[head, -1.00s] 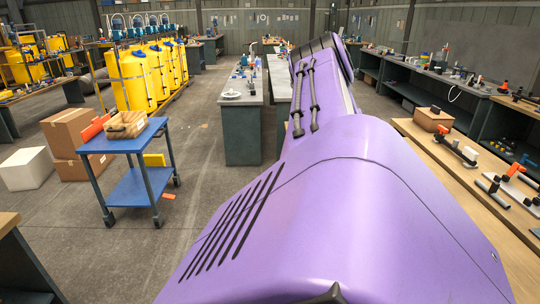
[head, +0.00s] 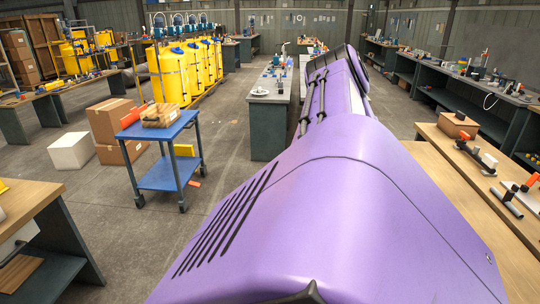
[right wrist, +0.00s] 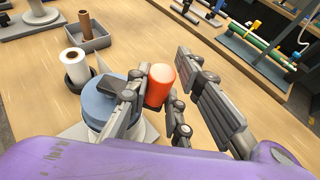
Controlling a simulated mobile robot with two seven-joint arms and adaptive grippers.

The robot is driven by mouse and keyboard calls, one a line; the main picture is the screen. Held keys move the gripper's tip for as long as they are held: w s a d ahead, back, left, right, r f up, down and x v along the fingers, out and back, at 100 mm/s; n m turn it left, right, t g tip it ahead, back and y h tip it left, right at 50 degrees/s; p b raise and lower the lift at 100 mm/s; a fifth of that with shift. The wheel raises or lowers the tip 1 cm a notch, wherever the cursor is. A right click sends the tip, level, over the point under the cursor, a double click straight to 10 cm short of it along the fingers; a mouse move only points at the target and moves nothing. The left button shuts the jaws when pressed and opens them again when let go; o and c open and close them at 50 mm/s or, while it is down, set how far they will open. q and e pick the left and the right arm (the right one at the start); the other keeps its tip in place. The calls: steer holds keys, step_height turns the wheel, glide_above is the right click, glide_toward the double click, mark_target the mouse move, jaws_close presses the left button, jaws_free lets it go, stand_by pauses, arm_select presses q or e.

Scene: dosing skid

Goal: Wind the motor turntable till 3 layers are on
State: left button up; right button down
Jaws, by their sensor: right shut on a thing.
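In the right wrist view, an orange-red upright knob (right wrist: 160,80) stands between the fingers of my right gripper (right wrist: 161,88), which is shut on it. A blue-grey round body (right wrist: 96,103) with a dark part on top sits on a pale base just left of the gripper; it looks like the motor on its turntable. The left finger partly covers it. A white roll (right wrist: 73,62) stands upright on a dark round base behind it. How many layers are wound on cannot be told. My left gripper is not in view. In the head view my purple arm hides the right gripper.
In the right wrist view, a grey-brown open tray (right wrist: 92,40) stands behind the roll, and a rack with green and yellow bars (right wrist: 258,45) stands at the far right. In the head view, a blue cart (head: 158,132) and cardboard boxes (head: 112,120) stand on the floor at left.

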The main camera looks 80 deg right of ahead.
steer(key=shift+w+f, duration=0.2)
steer(key=c, duration=1.6)
jaws_free()
steer(key=shift+c, duration=0.2)
steer(key=shift+o, duration=0.4)
steer(key=shift+d+r, duration=0.1)
steer(key=shift+s, duration=0.1)
steer(key=v, duration=1.2)
